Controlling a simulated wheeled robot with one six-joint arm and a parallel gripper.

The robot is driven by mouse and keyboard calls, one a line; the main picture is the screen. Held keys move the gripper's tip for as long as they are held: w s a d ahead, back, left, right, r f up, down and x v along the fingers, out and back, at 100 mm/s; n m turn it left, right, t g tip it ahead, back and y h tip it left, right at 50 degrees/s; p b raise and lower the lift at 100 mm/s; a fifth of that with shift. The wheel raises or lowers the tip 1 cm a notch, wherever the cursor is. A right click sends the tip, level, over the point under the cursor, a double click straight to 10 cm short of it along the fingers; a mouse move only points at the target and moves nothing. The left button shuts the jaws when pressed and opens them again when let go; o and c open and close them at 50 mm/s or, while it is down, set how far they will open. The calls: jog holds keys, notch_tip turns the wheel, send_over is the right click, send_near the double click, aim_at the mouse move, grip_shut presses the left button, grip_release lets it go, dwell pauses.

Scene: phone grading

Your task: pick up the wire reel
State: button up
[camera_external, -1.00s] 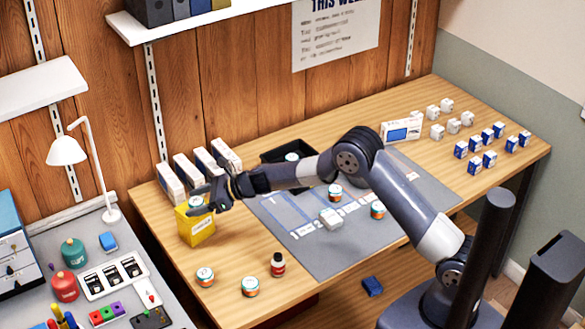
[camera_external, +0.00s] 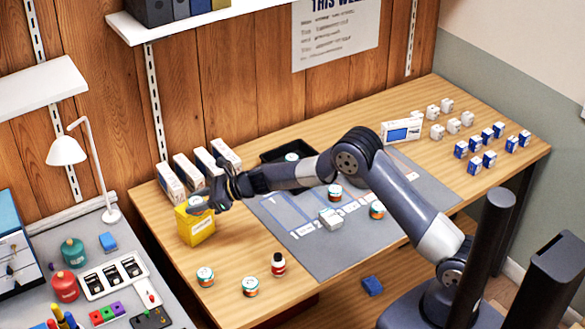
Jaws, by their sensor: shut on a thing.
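My gripper (camera_external: 207,197) is at the top of the yellow box (camera_external: 197,230), near the left end of the wooden table. It is shut on a wire reel (camera_external: 196,204) at the box's open top. The fingers hide part of this reel, and I cannot tell whether it still touches the box. Similar reels with white tops and orange and teal sides stand at the front of the table (camera_external: 205,277), (camera_external: 250,287) and on the grey mat, one here (camera_external: 377,210).
White boxes (camera_external: 197,166) stand in a row behind the yellow box. A black tray (camera_external: 270,157) holds a round item. Small white and blue boxes (camera_external: 475,165) fill the right end. A lamp (camera_external: 68,152) stands left.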

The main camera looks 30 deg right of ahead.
aim_at(196, 201)
notch_tip(196, 201, up, 10)
jog(key=shift+f, duration=0.2)
notch_tip(196, 201, down, 9)
jog(key=shift+f, duration=0.15)
dwell(0.4)
jog(key=shift+f, duration=0.2)
jog(key=o, duration=1)
jog(key=shift+r, duration=0.2)
jog(key=b+v, duration=0.2)
jog(key=v, duration=1)
jog(key=shift+b, duration=0.4)
jog(key=shift+w+a, duration=0.1)
jog(key=shift+a, duration=0.05)
